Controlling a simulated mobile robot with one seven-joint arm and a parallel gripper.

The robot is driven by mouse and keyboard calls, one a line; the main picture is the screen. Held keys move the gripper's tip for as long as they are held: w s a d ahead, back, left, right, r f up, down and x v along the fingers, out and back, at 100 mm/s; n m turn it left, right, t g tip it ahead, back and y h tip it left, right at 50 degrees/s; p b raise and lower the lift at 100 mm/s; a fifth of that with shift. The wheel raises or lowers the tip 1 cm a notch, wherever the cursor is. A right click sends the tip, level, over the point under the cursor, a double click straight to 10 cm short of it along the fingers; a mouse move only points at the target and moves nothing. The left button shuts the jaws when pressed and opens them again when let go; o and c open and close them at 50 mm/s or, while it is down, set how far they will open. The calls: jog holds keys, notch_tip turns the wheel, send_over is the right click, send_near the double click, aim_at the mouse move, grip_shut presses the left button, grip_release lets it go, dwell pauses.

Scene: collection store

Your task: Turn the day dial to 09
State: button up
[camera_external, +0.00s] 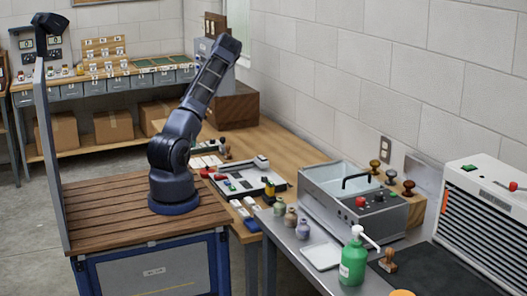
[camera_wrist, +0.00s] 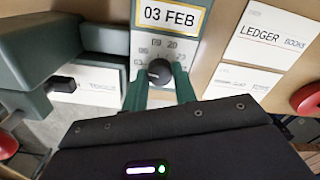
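The day dial (camera_wrist: 160,72) is a dark round knob on a grey-green panel in the wrist view, with small numbers printed around it. A yellow-framed window (camera_wrist: 171,15) above it reads 03 FEB. My gripper (camera_wrist: 160,84) has its two green fingers apart, one on each side of the knob. I cannot tell whether the fingers touch it. The exact number the knob points at is too small to read surely. In the external view my arm reaches up and away to a grey device (camera_external: 207,52) at the back, and its fingers are hidden there.
In the wrist view, a LEDGER card (camera_wrist: 272,35) is to the right, with a red round thing (camera_wrist: 307,98) at the edge. A green stamp-like device (camera_wrist: 40,55) is close at left. In the external view, a wooden box (camera_external: 236,104) stands below the device.

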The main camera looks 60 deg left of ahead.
jog(key=shift+c, duration=0.9)
jog(key=m, duration=1.2)
jog(key=shift+m, duration=0.4)
jog(key=o, duration=1)
jog(key=shift+c, duration=0.2)
